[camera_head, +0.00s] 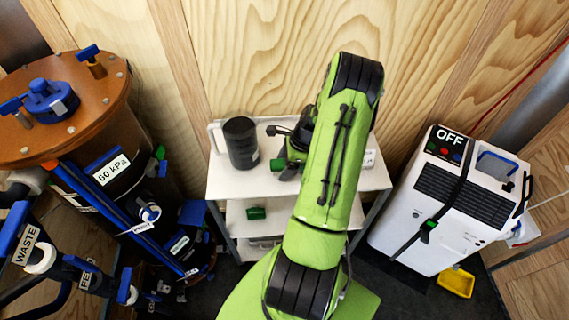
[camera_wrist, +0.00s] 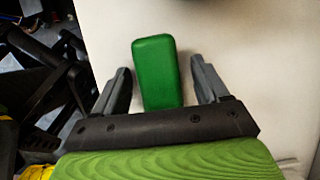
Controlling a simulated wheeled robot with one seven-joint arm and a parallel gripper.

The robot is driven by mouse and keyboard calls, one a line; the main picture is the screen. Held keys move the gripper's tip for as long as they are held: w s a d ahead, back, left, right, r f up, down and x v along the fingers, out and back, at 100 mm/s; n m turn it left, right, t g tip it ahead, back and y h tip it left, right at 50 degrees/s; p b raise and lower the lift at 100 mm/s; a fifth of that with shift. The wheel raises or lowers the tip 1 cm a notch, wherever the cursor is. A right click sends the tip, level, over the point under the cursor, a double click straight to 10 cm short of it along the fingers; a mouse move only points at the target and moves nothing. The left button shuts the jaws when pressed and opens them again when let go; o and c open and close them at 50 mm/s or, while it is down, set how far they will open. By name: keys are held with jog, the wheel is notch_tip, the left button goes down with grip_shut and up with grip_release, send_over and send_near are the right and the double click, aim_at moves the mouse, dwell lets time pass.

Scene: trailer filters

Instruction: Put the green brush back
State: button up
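The green brush shows in the wrist view as a smooth green block (camera_wrist: 155,66) between my two grey fingers, over a white surface. My gripper (camera_wrist: 161,84) is open, with a finger on each side of the block and visible gaps. In the head view my gripper (camera_head: 289,170) is low over the white cart's top shelf (camera_head: 225,184), and a green piece (camera_head: 278,164) shows at its fingertips. The rest of the brush is hidden by my gripper and arm. Another small green object (camera_head: 256,212) sits on the shelf below.
A black cylinder (camera_head: 240,141) stands on the top shelf left of my gripper. A brown-lidded tank (camera_head: 70,108) with blue valves is at left. A white machine marked OFF (camera_head: 433,202) is at right, with a yellow tray (camera_head: 456,281) on the floor. A wooden wall closes the back.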

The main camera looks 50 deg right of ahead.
jog(key=p+v, duration=0.3)
jog(key=v, duration=0.9)
jog(key=w+a+r+n+g+h, duration=0.1)
jog(key=w+a+r+n, duration=0.4)
jog(key=a+r+n, duration=0.3)
jog(key=a+r+n+h, duration=0.2)
jog(key=a+r+n, duration=0.5)
jog(key=a, duration=0.4)
jog(key=s+a+r+n+t, duration=0.1)
jog(key=s+a+r+n, duration=0.2)
jog(key=s+a+n, duration=0.2)
jog(key=s+a+r+n+t, duration=0.2)
jog(key=s+a+n, duration=0.4)
jog(key=a, duration=0.3)
jog(key=shift+s+r+n, duration=0.2)
jog(key=shift+r+n, duration=0.6)
jog(key=shift+n, duration=0.1)
